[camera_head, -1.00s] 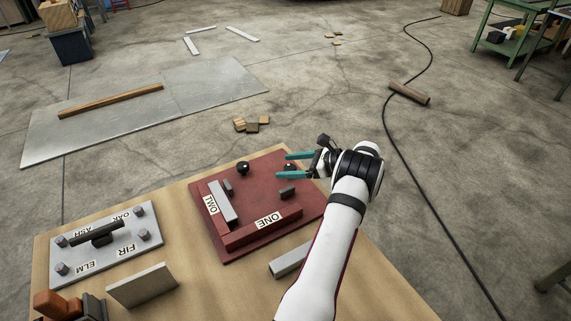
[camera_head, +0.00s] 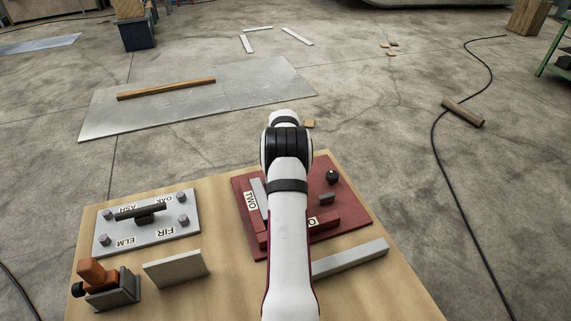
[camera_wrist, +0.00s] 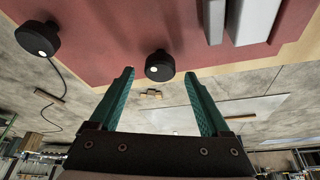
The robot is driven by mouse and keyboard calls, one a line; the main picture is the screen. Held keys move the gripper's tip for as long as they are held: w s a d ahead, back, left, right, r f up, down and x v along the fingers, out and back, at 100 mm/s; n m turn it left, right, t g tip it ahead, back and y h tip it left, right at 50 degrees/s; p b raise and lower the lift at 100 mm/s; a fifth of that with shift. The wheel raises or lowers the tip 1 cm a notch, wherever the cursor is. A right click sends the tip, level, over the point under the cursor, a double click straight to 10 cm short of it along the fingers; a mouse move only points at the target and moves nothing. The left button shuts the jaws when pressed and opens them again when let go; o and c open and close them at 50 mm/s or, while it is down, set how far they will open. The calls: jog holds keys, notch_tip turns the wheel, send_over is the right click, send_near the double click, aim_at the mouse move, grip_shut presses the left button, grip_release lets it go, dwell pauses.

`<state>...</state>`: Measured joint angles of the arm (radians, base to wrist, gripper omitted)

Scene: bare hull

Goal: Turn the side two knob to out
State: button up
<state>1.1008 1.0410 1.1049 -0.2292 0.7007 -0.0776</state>
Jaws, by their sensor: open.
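A red board (camera_head: 352,216) on the wooden table carries the white labels TWO (camera_head: 251,201) and ONE, the latter mostly covered by my arm. One black round knob (camera_head: 332,177) stands at its far right and also shows in the wrist view (camera_wrist: 38,39). The other black knob (camera_wrist: 160,66), on the TWO side, shows in the wrist view but is hidden behind my arm in the head view. My gripper (camera_wrist: 159,74) is open, its teal fingertips on either side of this knob in the picture. I cannot tell whether they touch it.
A grey panel (camera_head: 150,236) labelled ASH, OAK, ELM and FIR, with a dark bar handle, lies left on the table (camera_head: 225,285). A grey block (camera_head: 176,268), an orange-and-grey item (camera_head: 100,280) and a grey bar (camera_head: 350,257) lie nearer. Concrete floor surrounds the table.

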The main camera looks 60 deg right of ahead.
jog(key=shift+w+d+f, duration=0.1)
jog(key=shift+d+f, duration=0.15)
jog(key=shift+f, duration=0.45)
jog(key=shift+c, duration=0.2)
grip_shut()
jog(key=n+t, duration=0.1)
jog(key=n, duration=0.2)
jog(key=n+t+y, duration=0.1)
jog(key=n, duration=0.2)
jog(key=shift+d+n+y, duration=0.15)
jog(key=shift+n+y, duration=0.15)
jog(key=n+y, duration=0.1)
jog(key=n, duration=0.1)
jog(key=n+y, duration=0.1)
jog(key=n, duration=0.2)
jog(key=shift+d+t, duration=0.1)
jog(key=shift+t, duration=0.3)
jog(key=shift+n, duration=0.4)
